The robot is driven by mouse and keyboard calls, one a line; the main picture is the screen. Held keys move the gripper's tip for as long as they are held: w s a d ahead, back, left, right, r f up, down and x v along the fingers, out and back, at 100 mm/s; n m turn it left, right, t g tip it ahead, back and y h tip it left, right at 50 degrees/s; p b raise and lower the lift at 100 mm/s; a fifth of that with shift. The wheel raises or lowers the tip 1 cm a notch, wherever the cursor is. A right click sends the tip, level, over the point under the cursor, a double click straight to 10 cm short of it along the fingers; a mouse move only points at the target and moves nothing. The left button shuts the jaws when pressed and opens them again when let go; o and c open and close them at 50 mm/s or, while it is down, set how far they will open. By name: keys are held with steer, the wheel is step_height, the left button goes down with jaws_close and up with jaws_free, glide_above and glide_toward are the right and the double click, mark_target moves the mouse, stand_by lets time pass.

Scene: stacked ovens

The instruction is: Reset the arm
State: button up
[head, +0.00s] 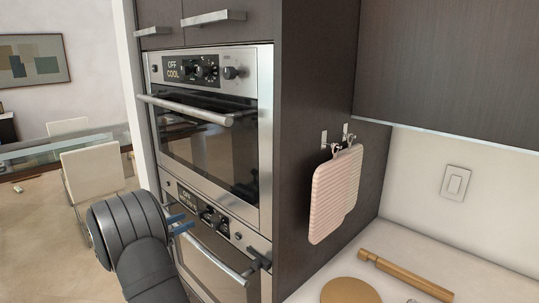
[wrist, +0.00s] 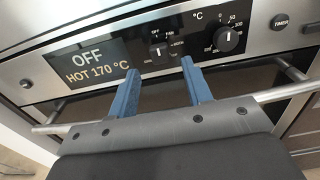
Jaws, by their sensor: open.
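My gripper (head: 180,224) is at the front of the lower oven (head: 212,268), by its control panel. In the wrist view its two blue fingers (wrist: 160,68) are spread apart with nothing between them. The fingertips point at the panel, just below a black knob (wrist: 160,50); I cannot tell whether they touch it. The lower oven's display (wrist: 88,66) reads OFF and HOT 170 °C. The lower oven's handle (wrist: 283,91) passes behind the gripper body, which hides its middle.
The upper oven (head: 208,130) is shut, with its bar handle (head: 185,108) sticking out above my gripper. A rolling pin (head: 405,275) and round board (head: 350,291) lie on the right counter. A chair (head: 92,180) stands left.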

mark_target(197, 215)
steer(key=shift+x, duration=2.6)
steer(key=shift+s+a, duration=0.1)
steer(key=v, duration=1.7)
steer(key=x, duration=1.7)
steer(key=m, duration=0.3)
steer(key=shift+m, duration=0.4)
steer(key=m, duration=0.4)
steer(key=shift+m, duration=0.3)
steer(key=m, duration=0.4)
steer(key=shift+m, duration=2.2)
